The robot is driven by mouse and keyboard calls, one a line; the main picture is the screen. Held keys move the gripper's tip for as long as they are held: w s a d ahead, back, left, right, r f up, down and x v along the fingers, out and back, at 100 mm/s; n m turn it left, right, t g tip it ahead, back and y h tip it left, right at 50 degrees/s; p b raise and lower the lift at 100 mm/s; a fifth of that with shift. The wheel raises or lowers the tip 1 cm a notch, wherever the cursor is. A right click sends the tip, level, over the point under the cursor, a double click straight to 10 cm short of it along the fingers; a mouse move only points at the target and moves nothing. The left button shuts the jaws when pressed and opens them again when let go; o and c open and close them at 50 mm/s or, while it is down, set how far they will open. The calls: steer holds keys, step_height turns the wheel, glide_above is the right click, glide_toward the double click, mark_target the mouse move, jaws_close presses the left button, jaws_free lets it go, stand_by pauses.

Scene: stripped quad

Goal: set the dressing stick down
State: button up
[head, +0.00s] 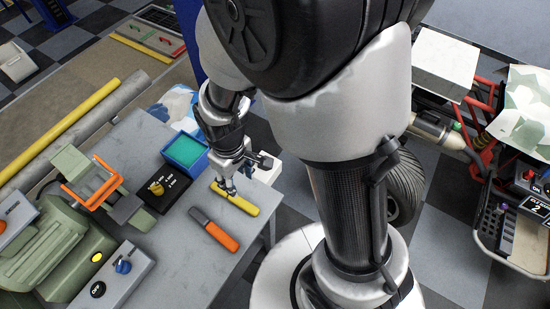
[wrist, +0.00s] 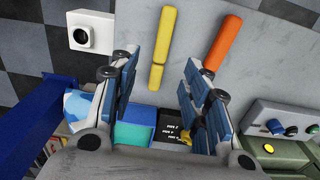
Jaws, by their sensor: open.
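A yellow stick (head: 240,201) lies flat on the grey bench top; I take it to be the dressing stick. It also shows in the wrist view (wrist: 162,45), in line with the gap between my fingers. My gripper (head: 230,187) is just above or at its left end in the head view. In the wrist view my gripper (wrist: 160,75) has its fingers spread wide, with nothing held between them. An orange stick with a dark grey end (head: 222,236) lies beside the yellow one, apart from it.
A blue bin with a teal inside (head: 185,150) and a black box with a yellow knob (head: 160,187) stand behind the sticks. A green machine (head: 45,245) and a grey switch box (head: 122,268) stand at left. A white box (wrist: 93,31) sits near the bench edge.

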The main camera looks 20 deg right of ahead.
steer(key=s+d+r+m+t, duration=0.1)
steer(key=s+d+r+m, duration=0.1)
steer(key=r, duration=0.5)
steer(key=s+d+r+m+t, duration=0.2)
steer(key=s+d+r, duration=0.1)
steer(key=s+r, duration=0.2)
steer(key=s+d+r+m+t, duration=0.1)
steer(key=s+d+r+m, duration=0.1)
steer(key=r, duration=0.7)
steer(key=shift+s+d+r, duration=0.35)
steer(key=shift+s+d, duration=0.5)
steer(key=shift+s, duration=0.3)
steer(key=shift+c, duration=0.3)
